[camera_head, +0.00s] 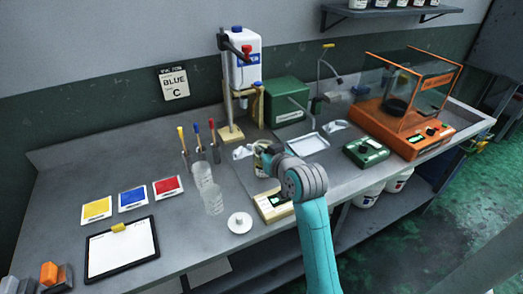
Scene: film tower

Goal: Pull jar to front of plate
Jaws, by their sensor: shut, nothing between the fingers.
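My teal arm reaches in from the bottom, and its grey wrist bends left over the bench. My gripper (268,158) is shut and empty at the far side of the wrist, its fingertips mostly hidden. A small jar (259,166) with a pale, yellowish side shows just left of the gripper. The wrist covers part of it, and I cannot tell whether the gripper touches it. The jar appears to stand on a flat grey plate (240,172), behind a cream box with a small green display (270,207).
Two clear beakers (213,200) and a white disc (239,223) stand to the left. A pump stand (231,132) and green box (287,101) are behind. A white tray (307,144), green device (366,152) and orange glass-walled machine (400,125) lie right.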

